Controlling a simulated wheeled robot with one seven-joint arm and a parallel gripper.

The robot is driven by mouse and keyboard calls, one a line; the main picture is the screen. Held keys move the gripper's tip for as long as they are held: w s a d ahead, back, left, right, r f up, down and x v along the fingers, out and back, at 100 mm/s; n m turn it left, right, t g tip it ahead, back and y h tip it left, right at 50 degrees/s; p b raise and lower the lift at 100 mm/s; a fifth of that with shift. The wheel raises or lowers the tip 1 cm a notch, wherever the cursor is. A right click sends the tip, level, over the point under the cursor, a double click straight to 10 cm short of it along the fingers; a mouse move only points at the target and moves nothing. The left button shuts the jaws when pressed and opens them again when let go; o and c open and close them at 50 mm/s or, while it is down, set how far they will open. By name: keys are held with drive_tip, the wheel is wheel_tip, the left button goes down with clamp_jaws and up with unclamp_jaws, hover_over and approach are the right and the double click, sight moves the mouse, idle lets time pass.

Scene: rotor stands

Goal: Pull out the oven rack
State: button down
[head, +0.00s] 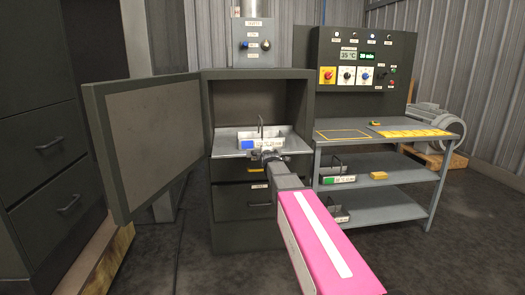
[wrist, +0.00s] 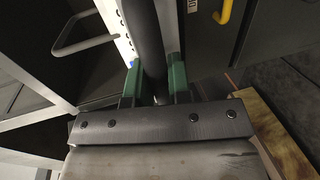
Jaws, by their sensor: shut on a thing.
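The oven (head: 311,100) is a dark cabinet with its door (head: 145,135) swung wide open to the left. The grey oven rack (head: 224,143) is at the bottom of the opening, and its front part shows at the mouth. A white tray (head: 274,142) with a blue mark and a wire handle stands on the rack. My gripper (head: 266,155) is at the rack's front edge. In the wrist view, its green fingertips (wrist: 154,82) are shut on a dark bar (wrist: 146,40), which appears to be the rack's front bar. My arm hides part of the front edge.
Below the opening are a yellow handle (head: 255,170) and a drawer (head: 240,203). A grey shelf table (head: 390,145) stands close on the right, with trays on its shelves. A dark drawer cabinet (head: 45,140) is at the left. The floor before the oven is clear.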

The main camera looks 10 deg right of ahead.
drive_tip(key=f+v, duration=0.2)
drive_tip(key=v, duration=0.9)
drive_tip(key=shift+s+f, duration=0.2)
drive_tip(key=shift+s, duration=0.2)
drive_tip(key=c, duration=1.1)
unclamp_jaws()
drive_tip(key=shift+o, duration=0.2)
